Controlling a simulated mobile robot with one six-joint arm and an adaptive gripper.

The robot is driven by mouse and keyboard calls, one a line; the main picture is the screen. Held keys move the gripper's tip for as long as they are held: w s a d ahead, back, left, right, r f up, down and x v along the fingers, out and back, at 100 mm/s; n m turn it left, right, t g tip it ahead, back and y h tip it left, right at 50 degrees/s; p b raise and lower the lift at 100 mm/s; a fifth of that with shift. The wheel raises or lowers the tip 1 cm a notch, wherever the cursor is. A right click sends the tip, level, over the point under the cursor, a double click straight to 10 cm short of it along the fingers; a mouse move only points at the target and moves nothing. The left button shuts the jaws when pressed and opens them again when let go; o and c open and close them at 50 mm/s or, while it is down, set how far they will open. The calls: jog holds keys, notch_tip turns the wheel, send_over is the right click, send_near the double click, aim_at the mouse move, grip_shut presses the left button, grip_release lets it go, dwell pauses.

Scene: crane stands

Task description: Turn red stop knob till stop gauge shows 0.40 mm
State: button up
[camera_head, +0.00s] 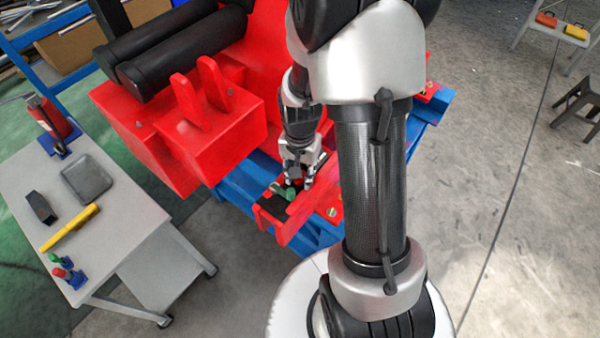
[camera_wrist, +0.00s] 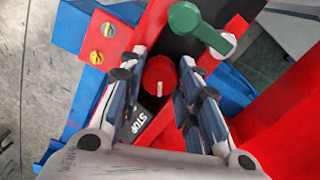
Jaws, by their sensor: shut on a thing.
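The red stop knob (camera_wrist: 158,76) with a white pointer line is between my gripper's two fingers (camera_wrist: 162,58) in the wrist view. The fingers are shut on it, one on each side. The pointer line runs toward the bottom of that picture. A black label reading STOP (camera_wrist: 141,119) lies just below the knob. In the head view my gripper (camera_head: 297,181) reaches down to the red machine panel, and the knob is hidden there. I cannot make out a stop gauge with a readable value in either view.
A green lever (camera_wrist: 197,25) stands close beyond the fingertips. Blue framing (camera_head: 235,180) lies around the panel.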

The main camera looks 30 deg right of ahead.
jog(key=shift+n, duration=0.6)
jog(key=o, duration=1.1)
jog(key=shift+c, duration=0.2)
notch_tip(320, 180, up, 12)
